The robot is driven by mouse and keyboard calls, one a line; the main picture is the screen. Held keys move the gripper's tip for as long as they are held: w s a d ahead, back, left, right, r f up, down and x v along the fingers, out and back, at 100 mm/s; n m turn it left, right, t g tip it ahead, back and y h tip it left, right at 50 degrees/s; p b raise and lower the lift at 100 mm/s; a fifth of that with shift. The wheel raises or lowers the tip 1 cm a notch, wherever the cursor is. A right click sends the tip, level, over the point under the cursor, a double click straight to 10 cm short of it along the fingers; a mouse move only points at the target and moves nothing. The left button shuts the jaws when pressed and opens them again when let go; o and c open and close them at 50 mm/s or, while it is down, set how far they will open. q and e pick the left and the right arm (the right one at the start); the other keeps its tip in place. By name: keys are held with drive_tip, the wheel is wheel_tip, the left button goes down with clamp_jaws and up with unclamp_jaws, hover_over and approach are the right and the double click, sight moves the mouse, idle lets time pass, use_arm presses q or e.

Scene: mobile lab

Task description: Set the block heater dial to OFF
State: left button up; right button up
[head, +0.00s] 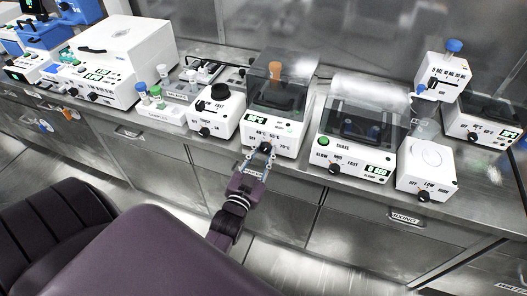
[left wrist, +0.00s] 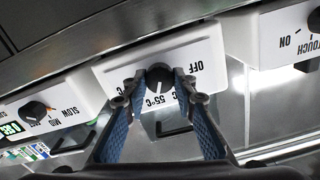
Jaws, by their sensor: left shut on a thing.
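The block heater (head: 286,139) is a white box with a clear smoky cover on the bench, in the middle of the head view. Its front carries a black dial (head: 266,147) with temperature labels and OFF around it. My left gripper (head: 261,152) reaches up to the front and is shut on the dial. In the left wrist view, upside down, the dial (left wrist: 160,78) sits between the two blue-padded fingers of my left gripper (left wrist: 159,84). A pale pointer mark on the dial seems to face the 55 °C label; OFF stands off to the right. My right gripper is not in view.
A white shaker (head: 354,151) stands right of the heater, and a smaller white device (head: 213,112) with a black top stands left. Both have front dials close by. The steel cabinet fronts (head: 330,215) below are clear.

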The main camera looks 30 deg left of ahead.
use_arm(q)
drive_tip(key=shift+n+p, duration=0.45)
drive_tip(key=shift+n, duration=0.55)
drive_tip(key=n+p, duration=0.1)
drive_tip(key=n, duration=0.5)
drive_tip(key=shift+p, duration=0.3)
drive_tip(key=n, duration=0.3)
drive_tip(key=shift+n, duration=0.4)
drive_tip(key=n, duration=0.5)
drive_tip(key=n+b, duration=0.1)
drive_tip(key=n, duration=0.3)
drive_tip(key=shift+n, duration=0.5)
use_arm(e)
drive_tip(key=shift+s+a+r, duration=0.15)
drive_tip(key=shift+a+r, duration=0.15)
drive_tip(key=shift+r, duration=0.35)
